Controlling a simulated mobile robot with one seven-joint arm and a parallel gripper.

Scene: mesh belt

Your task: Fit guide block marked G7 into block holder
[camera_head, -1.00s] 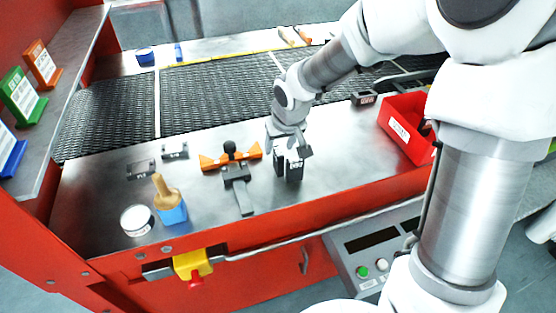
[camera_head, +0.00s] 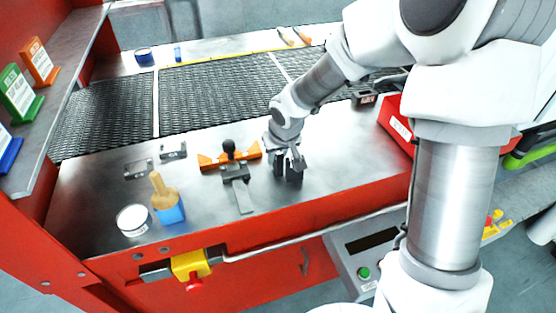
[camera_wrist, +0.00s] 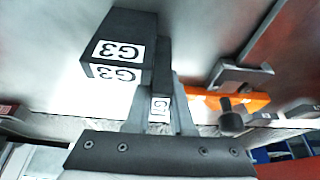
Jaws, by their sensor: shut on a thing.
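My gripper (camera_wrist: 160,108) is shut on a dark block (camera_wrist: 159,84) with a small white label that seems to read G7. A larger dark block marked G3 (camera_wrist: 118,38) is close beside it on the left in the wrist view. In the head view my gripper (camera_head: 288,172) is low over the front of the table, and the blocks are hard to tell from its fingers. A grey fixture with orange wings and a black knob (camera_head: 229,146), apparently the block holder, is just left of my gripper. It also shows in the wrist view (camera_wrist: 240,76). Nothing seems seated in it.
Two small grey brackets (camera_head: 138,168) (camera_head: 173,152) lie left of the fixture. The mesh belt (camera_head: 215,92) runs behind. A red bin (camera_head: 394,124) is to the right.

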